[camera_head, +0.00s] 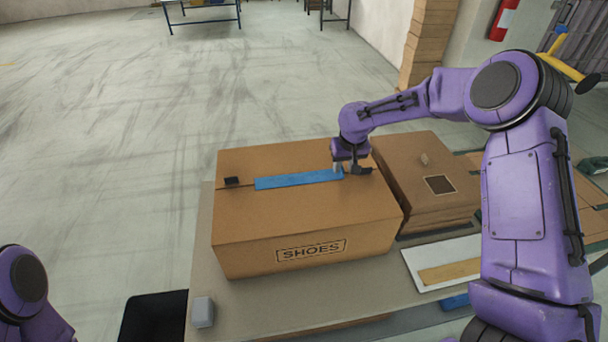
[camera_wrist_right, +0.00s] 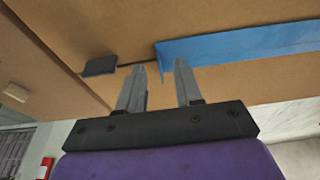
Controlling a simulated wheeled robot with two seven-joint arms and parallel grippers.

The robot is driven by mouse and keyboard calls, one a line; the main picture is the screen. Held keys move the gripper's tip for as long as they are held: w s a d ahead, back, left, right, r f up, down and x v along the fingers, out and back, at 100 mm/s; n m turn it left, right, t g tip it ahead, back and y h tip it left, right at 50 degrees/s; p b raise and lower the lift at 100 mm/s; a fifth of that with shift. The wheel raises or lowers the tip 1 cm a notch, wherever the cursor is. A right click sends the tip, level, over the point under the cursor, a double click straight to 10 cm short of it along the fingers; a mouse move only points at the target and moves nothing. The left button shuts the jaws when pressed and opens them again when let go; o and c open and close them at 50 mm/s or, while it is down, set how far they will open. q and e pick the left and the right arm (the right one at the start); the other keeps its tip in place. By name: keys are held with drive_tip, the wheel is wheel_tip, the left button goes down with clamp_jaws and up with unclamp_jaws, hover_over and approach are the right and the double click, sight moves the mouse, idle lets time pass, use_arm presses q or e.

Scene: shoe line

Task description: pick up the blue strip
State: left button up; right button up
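The blue strip (camera_head: 298,180) lies flat along the top seam of a large cardboard box (camera_head: 250,225) marked SHOES. My right gripper (camera_head: 344,172) is over the strip's right end in the head view. In the right wrist view, its two fingers (camera_wrist_right: 159,66) are apart with nothing clearly held between them. The end of the blue strip (camera_wrist_right: 240,45) shows just beyond the fingertips; I cannot tell whether they touch it. My left gripper is out of view; only part of my left arm shows at lower left.
Dark tabs sit on the box seam, one left of the strip (camera_head: 232,181). A brown carton (camera_head: 435,165) stands close on the right. A white tray (camera_head: 415,262) and a small grey block (camera_head: 203,312) lie on the table (camera_head: 255,300).

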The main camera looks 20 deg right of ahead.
drive_tip(key=shift+w+f, duration=0.2)
drive_tip(key=shift+s+r, duration=0.1)
clamp_jaws()
